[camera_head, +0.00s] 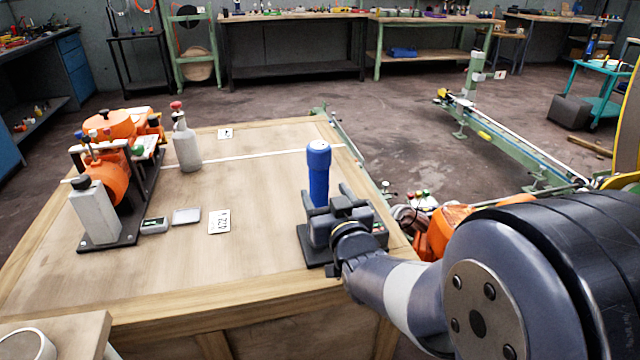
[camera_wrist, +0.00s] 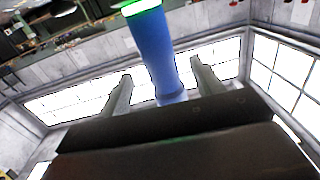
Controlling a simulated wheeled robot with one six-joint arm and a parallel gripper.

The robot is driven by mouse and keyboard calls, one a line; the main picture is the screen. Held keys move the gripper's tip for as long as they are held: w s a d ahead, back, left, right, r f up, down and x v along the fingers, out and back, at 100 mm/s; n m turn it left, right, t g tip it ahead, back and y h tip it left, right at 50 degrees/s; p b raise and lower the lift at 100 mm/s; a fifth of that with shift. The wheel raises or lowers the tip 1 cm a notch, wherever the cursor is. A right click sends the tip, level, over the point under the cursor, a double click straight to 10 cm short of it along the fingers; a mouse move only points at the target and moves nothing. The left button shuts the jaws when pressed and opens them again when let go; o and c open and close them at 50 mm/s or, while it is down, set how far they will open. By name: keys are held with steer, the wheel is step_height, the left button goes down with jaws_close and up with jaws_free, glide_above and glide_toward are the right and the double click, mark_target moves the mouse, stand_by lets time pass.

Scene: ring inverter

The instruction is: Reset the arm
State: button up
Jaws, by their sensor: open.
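My gripper (camera_head: 329,192) is at the right front part of the wooden table (camera_head: 262,188). Its two fingers stand apart on either side of a blue cylinder (camera_head: 318,160). The blue cylinder is upright, with a rounded, lighter blue top. In the wrist view the same cylinder (camera_wrist: 150,45) rises between the open fingers, with a bright green band at its top edge. A gap shows beside each finger in that view; whether either touches the cylinder cannot be told. The cylinder's lower end is hidden by my gripper. My arm reaches in from the lower right.
A black base plate (camera_head: 308,250) shows beside my gripper. At left are an orange machine (camera_head: 108,184), a grey bottle with a red cap (camera_head: 186,145) and a printed card (camera_head: 219,222). The table's middle is clear. A green rail frame (camera_head: 508,140) stands beyond.

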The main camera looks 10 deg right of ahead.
mark_target(317, 179)
steer(key=shift+s+d, duration=0.15)
steer(key=shift+s, duration=1.9)
steer(key=w, duration=1.1)
steer(key=shift+a, duration=0.3)
steer(key=shift+s+r, duration=0.1)
steer(key=shift+s, duration=0.1)
